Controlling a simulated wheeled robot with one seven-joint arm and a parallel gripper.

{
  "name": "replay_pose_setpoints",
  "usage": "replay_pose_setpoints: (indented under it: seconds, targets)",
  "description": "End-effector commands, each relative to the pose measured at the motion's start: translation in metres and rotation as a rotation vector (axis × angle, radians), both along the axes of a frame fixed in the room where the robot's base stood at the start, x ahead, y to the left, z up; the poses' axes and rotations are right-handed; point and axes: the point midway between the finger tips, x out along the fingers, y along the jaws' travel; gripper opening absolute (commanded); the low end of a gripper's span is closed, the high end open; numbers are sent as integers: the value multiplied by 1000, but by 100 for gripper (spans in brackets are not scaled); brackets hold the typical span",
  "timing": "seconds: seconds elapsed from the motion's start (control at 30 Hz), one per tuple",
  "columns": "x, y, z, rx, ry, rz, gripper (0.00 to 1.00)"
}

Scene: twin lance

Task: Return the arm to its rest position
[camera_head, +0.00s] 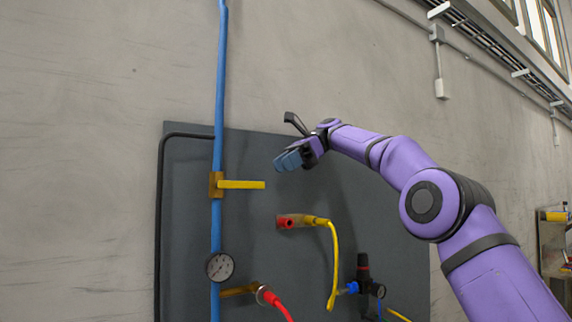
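My purple arm reaches in from the lower right. My gripper (289,160) is at its end, in front of the upper middle of the dark grey panel. It is to the right of and a little above the yellow valve handle (242,184), apart from it in the picture. No object shows in the gripper.
The dark panel (390,245) carries a blue pipe (217,120), a round gauge (220,267), a red-and-yellow connector (300,221) with a yellow hose, a red hose (277,304) and a black regulator (364,275). A shelf (553,240) stands far right. Bare wall lies left.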

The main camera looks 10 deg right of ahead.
Motion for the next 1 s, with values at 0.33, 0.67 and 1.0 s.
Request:
replay_pose_setpoints:
  seconds: [0.33,0.67,1.0]
  targets:
    - [0,-1,0,0,1,-1,33]
    - [-9,5,2,-19,-42,-2,33]
    - [-72,12,-11,-171,-357,19,33]
